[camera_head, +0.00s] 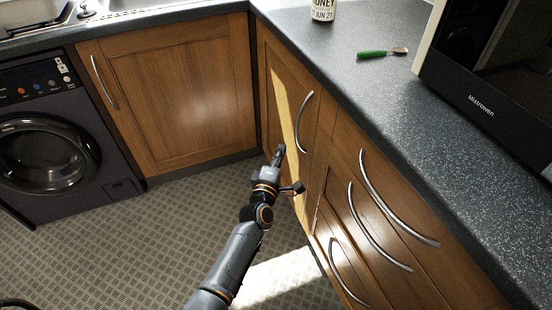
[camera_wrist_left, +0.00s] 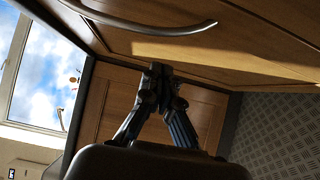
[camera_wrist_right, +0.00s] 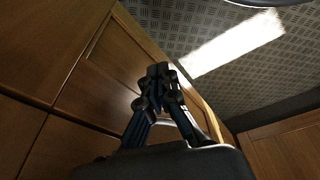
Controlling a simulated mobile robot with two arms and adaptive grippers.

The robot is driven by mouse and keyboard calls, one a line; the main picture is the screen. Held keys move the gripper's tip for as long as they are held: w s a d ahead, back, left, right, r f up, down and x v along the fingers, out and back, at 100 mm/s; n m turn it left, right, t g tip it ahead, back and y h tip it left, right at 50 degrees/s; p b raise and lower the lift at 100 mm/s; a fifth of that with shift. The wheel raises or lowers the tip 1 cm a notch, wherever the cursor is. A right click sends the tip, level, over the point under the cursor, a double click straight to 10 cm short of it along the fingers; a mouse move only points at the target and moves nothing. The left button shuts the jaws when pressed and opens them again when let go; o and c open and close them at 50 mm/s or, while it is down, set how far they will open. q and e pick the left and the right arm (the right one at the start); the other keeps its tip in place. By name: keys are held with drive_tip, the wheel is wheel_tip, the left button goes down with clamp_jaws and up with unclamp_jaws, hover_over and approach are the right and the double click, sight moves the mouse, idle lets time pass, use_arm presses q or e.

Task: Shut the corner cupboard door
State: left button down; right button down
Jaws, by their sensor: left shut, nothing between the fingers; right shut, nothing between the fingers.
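The corner cupboard door (camera_head: 285,85) is a wooden panel with a curved metal handle (camera_head: 303,125), right of the inner corner in the head view. It looks flush or nearly flush; I cannot tell whether a small gap remains. My left gripper (camera_head: 279,152) is shut and empty, low in front of this door; contact is unclear. In the left wrist view the left fingertips (camera_wrist_left: 160,72) show below the sunlit door (camera_wrist_left: 205,48) and its handle (camera_wrist_left: 150,25). My right gripper (camera_wrist_right: 158,72) is shut and empty beside wooden fronts; it does not show in the head view.
Drawer fronts with curved handles (camera_head: 375,235) stand to the right of the door. Another wooden door (camera_head: 175,95) and a black washing machine (camera_head: 55,140) line the left side. The patterned floor (camera_head: 170,225) is clear. A microwave (camera_head: 490,90) stands on the worktop (camera_head: 400,105).

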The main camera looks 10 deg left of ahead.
use_arm(q)
drive_tip(key=shift+w+d, duration=0.1)
drive_tip(key=shift+d, duration=0.1)
idle(0.4)
drive_tip(key=s+a, duration=0.1)
drive_tip(key=s, duration=1.1)
drive_tip(key=shift+a, duration=0.3)
